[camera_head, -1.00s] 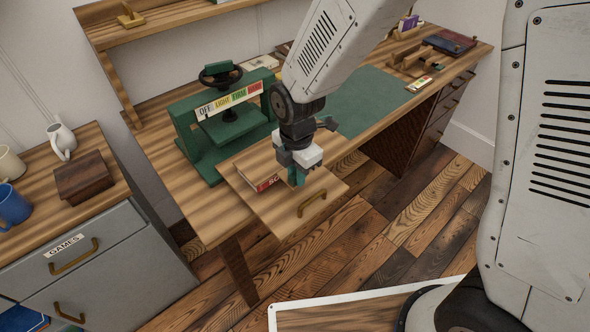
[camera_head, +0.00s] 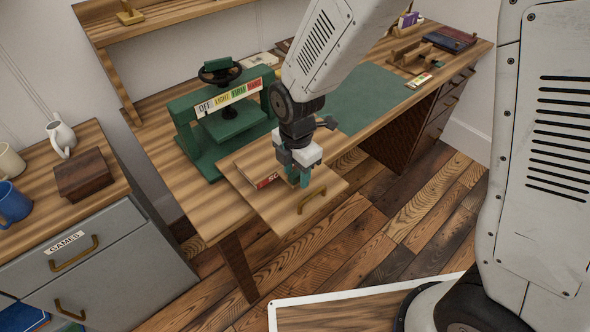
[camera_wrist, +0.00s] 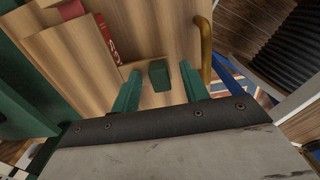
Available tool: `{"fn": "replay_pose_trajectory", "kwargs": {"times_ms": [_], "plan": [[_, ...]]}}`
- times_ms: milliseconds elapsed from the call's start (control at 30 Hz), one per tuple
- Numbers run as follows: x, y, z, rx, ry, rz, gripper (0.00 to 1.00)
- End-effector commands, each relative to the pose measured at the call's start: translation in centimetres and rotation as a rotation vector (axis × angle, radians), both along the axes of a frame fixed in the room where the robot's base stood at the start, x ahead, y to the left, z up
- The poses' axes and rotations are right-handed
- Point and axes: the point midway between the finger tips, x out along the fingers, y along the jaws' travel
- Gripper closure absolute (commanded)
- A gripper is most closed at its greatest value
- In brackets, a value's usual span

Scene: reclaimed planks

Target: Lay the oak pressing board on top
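The oak pressing board (camera_head: 262,157) appears to lie flat over a red book (camera_head: 268,181), whose lettered spine shows along one edge. In the wrist view the board (camera_wrist: 52,62) covers most of the book, and the spine (camera_wrist: 106,40) sticks out beside it. A green grip block (camera_wrist: 160,76) stands on a narrow wooden piece that seems to belong to the board. My gripper (camera_head: 298,178) is over this block. Its green fingers (camera_wrist: 160,92) stand apart on either side, with a visible gap to the block. The board's near part is hidden behind my gripper.
The book sits on a wooden pull-out leaf (camera_head: 285,212) with a brass handle (camera_head: 311,201). A green press (camera_head: 197,150) with a handwheel stands close to the left. A green mat (camera_head: 365,103) lies clear to the right. A grey cabinet (camera_head: 105,262) stands at far left.

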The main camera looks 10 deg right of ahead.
Motion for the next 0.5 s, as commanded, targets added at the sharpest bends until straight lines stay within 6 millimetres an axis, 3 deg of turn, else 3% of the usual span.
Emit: {"fn": "replay_pose_trajectory", "kwargs": {"times_ms": [233,500], "plan": [[0.0,0.0,0.5,0.001,-0.002,0.000,0.55],[0.0,0.1,4.9,0.003,-0.006,0.000,0.55]]}}
